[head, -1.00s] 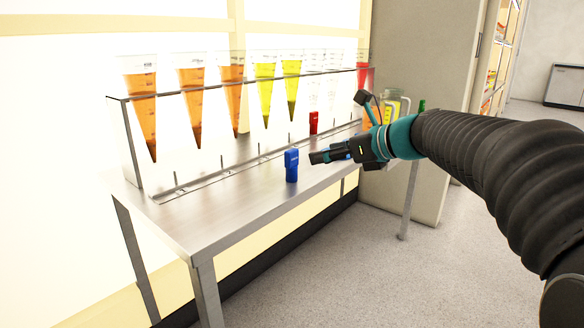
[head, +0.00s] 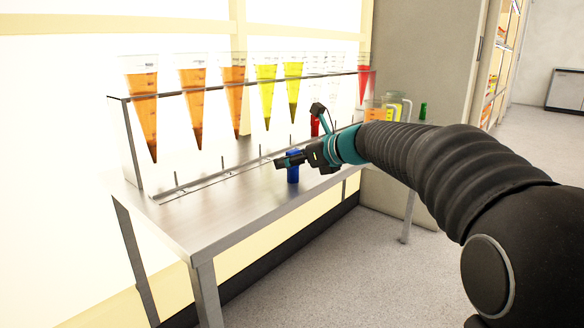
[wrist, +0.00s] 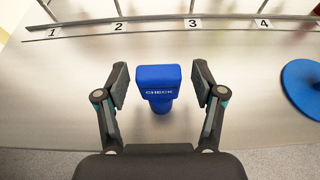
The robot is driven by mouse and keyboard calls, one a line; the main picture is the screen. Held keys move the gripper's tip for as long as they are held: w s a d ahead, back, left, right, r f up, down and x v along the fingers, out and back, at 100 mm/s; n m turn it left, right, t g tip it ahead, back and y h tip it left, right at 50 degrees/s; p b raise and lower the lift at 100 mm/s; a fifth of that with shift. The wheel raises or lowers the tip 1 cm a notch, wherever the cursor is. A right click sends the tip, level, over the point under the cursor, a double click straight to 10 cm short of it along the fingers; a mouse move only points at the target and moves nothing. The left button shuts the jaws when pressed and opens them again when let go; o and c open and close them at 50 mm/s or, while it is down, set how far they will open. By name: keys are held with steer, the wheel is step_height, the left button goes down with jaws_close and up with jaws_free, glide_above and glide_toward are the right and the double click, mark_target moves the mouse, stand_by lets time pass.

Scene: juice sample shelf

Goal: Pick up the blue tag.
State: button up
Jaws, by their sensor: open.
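The blue tag (wrist: 158,80) stands upright on the metal table and reads "CHECK" in the wrist view. In the head view the blue tag (head: 293,174) is partly hidden behind my gripper. My gripper (wrist: 160,82) is open, with one finger on each side of the tag and a visible gap on both sides. In the head view my gripper (head: 284,161) is at the tag's upper part. Whether the fingers are level with the tag or above it is hard to tell.
The metal table (head: 215,225) carries a rack of cones with orange, yellow and red juice (head: 233,95). Numbered labels (wrist: 193,23) line the rack's base. A red tag (head: 315,127) stands farther back. A blue disc (wrist: 302,84) lies to the right. The table's front left is clear.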

steer(key=c, duration=1.2)
steer(key=shift+o, duration=0.2)
steer(key=shift+r, duration=0.1)
